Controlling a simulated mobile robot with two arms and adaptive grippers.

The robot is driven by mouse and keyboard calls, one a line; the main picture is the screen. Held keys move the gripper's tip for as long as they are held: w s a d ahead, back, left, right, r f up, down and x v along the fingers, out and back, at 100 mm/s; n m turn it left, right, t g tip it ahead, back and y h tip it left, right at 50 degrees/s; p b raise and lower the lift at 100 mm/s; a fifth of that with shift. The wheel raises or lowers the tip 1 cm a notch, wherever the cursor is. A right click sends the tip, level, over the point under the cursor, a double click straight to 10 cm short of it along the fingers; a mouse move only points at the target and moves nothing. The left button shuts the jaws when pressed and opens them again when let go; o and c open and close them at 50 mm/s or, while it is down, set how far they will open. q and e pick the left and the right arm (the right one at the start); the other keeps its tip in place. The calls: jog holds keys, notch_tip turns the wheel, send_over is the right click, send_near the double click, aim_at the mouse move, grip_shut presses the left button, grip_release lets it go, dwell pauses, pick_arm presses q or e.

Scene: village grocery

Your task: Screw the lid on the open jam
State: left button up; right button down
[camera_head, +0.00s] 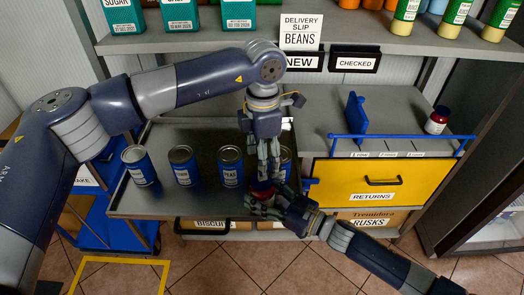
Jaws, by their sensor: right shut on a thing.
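My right gripper (268,203) comes in from the lower right and is shut on a small red jar (263,186), mostly hidden between the fingers, at the tray's front right. My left gripper (268,172) points straight down just above this jar, its fingers close together. I cannot tell whether they grip anything, and no separate lid shows there. Another dark red jar (437,120) with a white label stands on the grey counter at the right.
Several blue cans (184,167) stand on the dark metal tray (190,206); one is partly behind my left gripper. A blue divider (354,115) and blue rail (405,137) sit above the yellow RETURNS drawer (340,182). A shelf (200,42) with boxes and bottles runs above.

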aim_at(262, 193)
pick_arm(q)
jog(key=n, duration=0.5)
jog(key=shift+r+n, duration=0.2)
jog(key=shift+n, duration=0.2)
jog(key=n, duration=0.5)
jog(key=shift+r+n, duration=0.15)
jog(key=shift+n, duration=0.15)
jog(key=n, duration=0.5)
jog(key=shift+r, duration=0.15)
jog(key=n, duration=0.7)
jog(key=shift+r, duration=0.2)
jog(key=shift+f, duration=0.1)
jog(key=shift+f, duration=3.9)
